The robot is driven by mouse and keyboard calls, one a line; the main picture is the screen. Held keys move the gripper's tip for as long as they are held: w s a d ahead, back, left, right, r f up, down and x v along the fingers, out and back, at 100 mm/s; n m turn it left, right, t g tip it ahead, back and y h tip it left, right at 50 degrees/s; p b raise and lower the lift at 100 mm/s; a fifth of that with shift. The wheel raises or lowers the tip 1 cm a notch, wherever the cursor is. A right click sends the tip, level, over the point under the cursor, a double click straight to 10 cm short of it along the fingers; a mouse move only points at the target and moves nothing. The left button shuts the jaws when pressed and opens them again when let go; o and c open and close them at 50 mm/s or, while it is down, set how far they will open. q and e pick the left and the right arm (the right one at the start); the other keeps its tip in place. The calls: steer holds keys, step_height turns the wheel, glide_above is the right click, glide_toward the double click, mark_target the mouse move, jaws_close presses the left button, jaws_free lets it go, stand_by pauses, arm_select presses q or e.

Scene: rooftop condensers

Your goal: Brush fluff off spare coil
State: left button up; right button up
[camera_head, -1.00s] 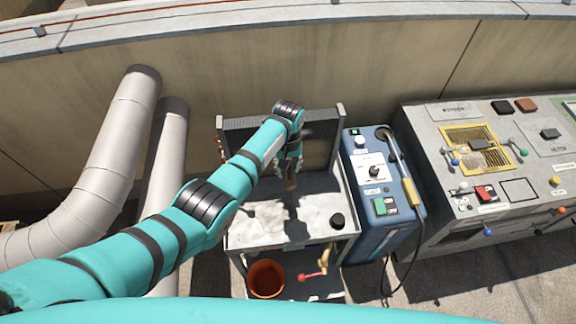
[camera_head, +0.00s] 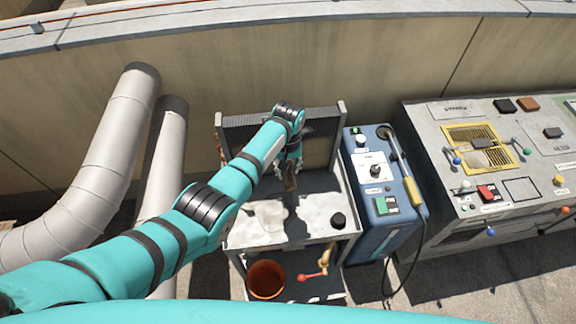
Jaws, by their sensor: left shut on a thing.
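The spare coil (camera_head: 240,134) is a dark finned panel standing upright at the back of a small worktable (camera_head: 262,237). My left arm reaches across it from the left and hides part of its fins. My left gripper (camera_head: 290,176) is in front of the coil, shut on a brown brush (camera_head: 291,183) that hangs low over the table. Whether the brush touches the coil cannot be told. Pale patches, perhaps fluff or cloth, lie on the worktable top. My right gripper is not in view.
A blue machine (camera_head: 374,190) with a yellow-handled tool (camera_head: 412,190) stands right of the table. A grey control panel (camera_head: 520,195) is further right. Thick pipes (camera_head: 105,160) stand at left. A black knob (camera_head: 338,220) is on the table; an orange pot (camera_head: 266,280) sits below.

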arm_select(q)
steer(key=shift+f, duration=0.25)
steer(key=shift+r+p, duration=1.1)
steer(key=shift+r, duration=0.1)
steer(key=shift+w+r+p, duration=0.1)
steer(key=shift+r+p, duration=0.3)
steer(key=shift+r, duration=0.5)
steer(key=shift+s+d, duration=0.2)
steer(key=shift+s, duration=0.7)
steer(key=shift+w+d+f+b, duration=0.15)
steer(key=shift+d+f+b, duration=0.3)
steer(key=shift+b, duration=0.25)
steer(key=d+b, duration=0.2)
steer(key=d+f+b, duration=0.1)
steer(key=shift+w+d+f, duration=0.1)
steer(key=shift+w, duration=0.2)
steer(key=shift+w+b, duration=0.8)
steer(key=shift+b, duration=0.2)
